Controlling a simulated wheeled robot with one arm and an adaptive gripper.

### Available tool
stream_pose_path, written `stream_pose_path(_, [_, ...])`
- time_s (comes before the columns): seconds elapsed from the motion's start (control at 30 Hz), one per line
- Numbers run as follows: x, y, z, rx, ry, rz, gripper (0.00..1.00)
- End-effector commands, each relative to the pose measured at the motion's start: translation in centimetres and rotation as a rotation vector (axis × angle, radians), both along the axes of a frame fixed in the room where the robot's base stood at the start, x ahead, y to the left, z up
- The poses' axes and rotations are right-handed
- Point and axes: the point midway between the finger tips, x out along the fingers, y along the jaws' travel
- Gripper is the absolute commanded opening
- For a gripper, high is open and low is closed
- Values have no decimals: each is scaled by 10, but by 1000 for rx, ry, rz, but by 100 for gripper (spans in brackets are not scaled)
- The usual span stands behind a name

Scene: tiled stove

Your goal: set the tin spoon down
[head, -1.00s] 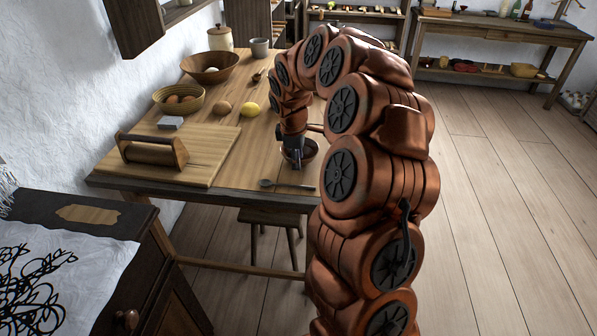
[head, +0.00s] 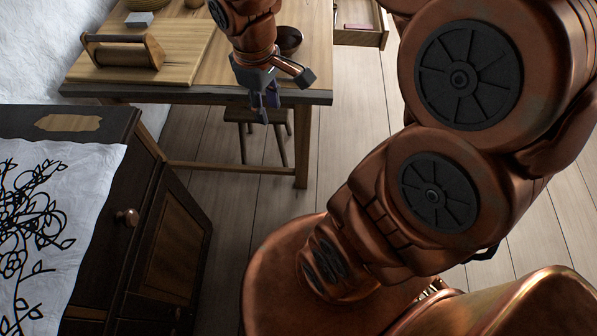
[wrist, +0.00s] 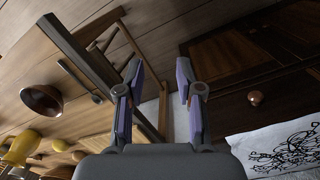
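The tin spoon (wrist: 78,80) appears in the wrist view as a thin dark shape lying on the wooden table (head: 220,82), between the brown bowl (wrist: 42,100) and the table's front edge. In the head view I cannot make it out; my wrist covers that part of the table. My gripper (head: 265,103) hangs just off the table's front edge, fingers down. In the wrist view my gripper (wrist: 158,80) has its two fingers well apart, with nothing between them. The spoon lies apart from the fingers.
The bowl (head: 288,38) stands near the table's front right. A board (head: 190,55) with a wooden roller-like tool (head: 125,52) lies to the left. An open drawer (head: 360,38) juts out at right. A dark cabinet (head: 165,230) with a patterned cloth (head: 70,200) fills the lower left. A stool (head: 258,115) stands below the table.

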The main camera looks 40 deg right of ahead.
Motion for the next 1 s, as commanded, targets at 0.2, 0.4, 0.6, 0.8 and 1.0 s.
stream_pose_path(0.2, [-79, 23, 0, 1, 53, -188, 36])
stream_pose_path(0.4, [-134, 36, -6, 3, 93, -348, 36])
stream_pose_path(0.6, [-157, 41, -11, 4, 114, -422, 36])
stream_pose_path(0.8, [-158, 42, -11, 5, 116, -428, 36])
stream_pose_path(1.0, [-158, 42, -4, 5, 116, -427, 36])
